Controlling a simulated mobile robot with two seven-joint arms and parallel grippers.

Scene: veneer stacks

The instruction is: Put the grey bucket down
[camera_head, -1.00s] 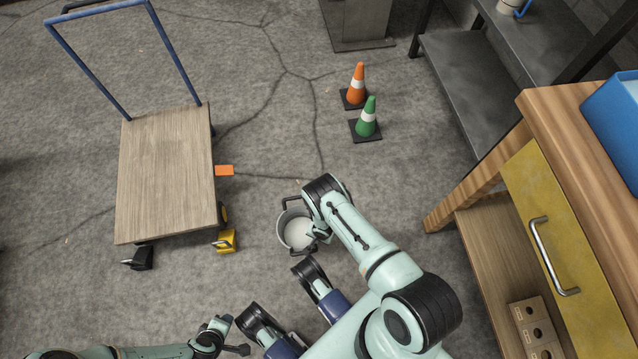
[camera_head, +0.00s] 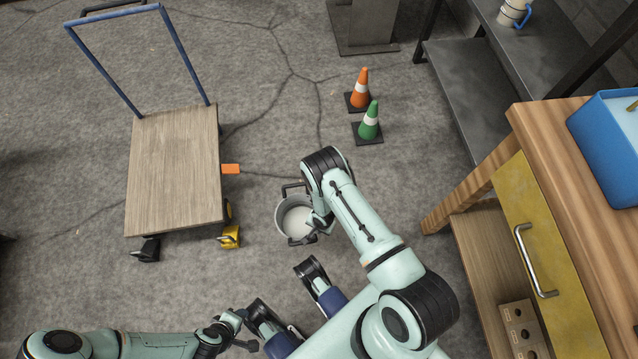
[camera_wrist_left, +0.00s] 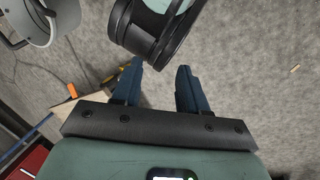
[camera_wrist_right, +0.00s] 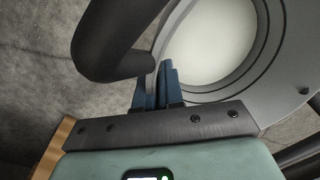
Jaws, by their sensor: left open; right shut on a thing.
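The grey bucket (camera_head: 280,218), pale inside with dark handles, is at the middle of the head view, below my right forearm. My right gripper (camera_head: 318,225) is at its right side, shut on it. In the right wrist view the fingers (camera_wrist_right: 158,88) close at the bucket's edge (camera_wrist_right: 270,60), beside a thick dark bar; whether they grip rim or handle is unclear. I cannot tell whether the bucket touches the floor. My left gripper (camera_wrist_left: 160,85) is open and empty, low in the head view (camera_head: 240,332). The bucket also shows at upper left in the left wrist view (camera_wrist_left: 35,32).
A wooden flatbed trolley (camera_head: 172,175) with a blue handle stands left. An orange marker (camera_head: 230,168) is at its right edge. Orange (camera_head: 360,90) and green (camera_head: 369,122) cones stand behind the bucket. A wooden bench (camera_head: 540,125) with a yellow drawer (camera_head: 545,235) is right.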

